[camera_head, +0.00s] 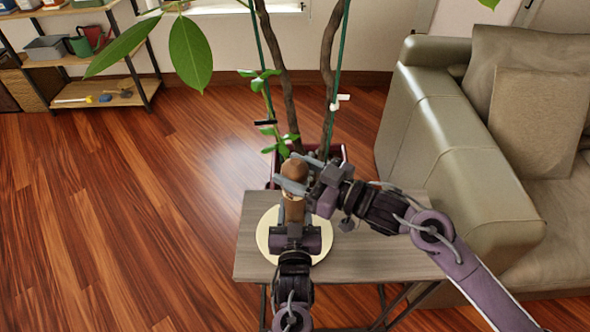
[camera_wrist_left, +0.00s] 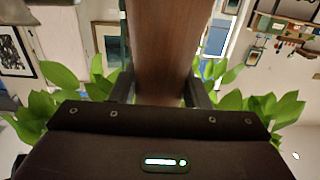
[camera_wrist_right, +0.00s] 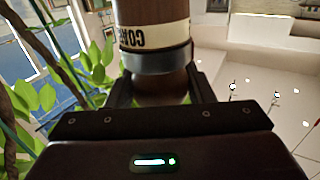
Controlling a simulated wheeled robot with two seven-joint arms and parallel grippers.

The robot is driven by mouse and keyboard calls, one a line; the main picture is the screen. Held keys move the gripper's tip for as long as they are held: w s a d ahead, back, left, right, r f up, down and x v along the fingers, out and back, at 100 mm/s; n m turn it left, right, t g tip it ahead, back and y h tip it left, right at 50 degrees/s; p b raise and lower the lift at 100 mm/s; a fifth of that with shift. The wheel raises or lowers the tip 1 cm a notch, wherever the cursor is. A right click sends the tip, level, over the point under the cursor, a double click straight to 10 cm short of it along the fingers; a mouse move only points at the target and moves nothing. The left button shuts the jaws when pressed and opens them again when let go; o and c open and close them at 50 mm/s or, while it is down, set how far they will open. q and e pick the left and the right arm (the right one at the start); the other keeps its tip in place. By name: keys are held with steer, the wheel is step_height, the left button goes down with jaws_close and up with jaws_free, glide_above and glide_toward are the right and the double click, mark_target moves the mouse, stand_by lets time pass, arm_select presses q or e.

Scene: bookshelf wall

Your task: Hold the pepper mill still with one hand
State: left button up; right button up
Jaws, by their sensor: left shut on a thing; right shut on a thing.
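The pepper mill (camera_head: 293,171) is brown wood and stands upright over a round cream plate (camera_head: 267,232) on a small grey wooden table. My left gripper (camera_head: 293,217) comes from the front and is shut on the mill's lower body; its wrist view shows brown wood (camera_wrist_left: 168,45) between the fingers. My right gripper (camera_head: 297,182) comes from the right and is shut on the mill higher up. In the right wrist view the mill (camera_wrist_right: 152,35) shows a cream label and a metal band. The grippers hide much of its middle and its base.
A potted plant (camera_head: 283,75) with tall stems stands right behind the table (camera_head: 255,265). A green-grey sofa (camera_head: 440,150) is close on the right. A shelf (camera_head: 105,92) stands at the far left. The wooden floor (camera_head: 120,210) on the left is clear.

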steer(key=shift+s+a, duration=0.1)
steer(key=shift+s, duration=0.05)
steer(key=o, duration=1)
steer(key=shift+c, duration=0.2)
steer(key=v, duration=1.2)
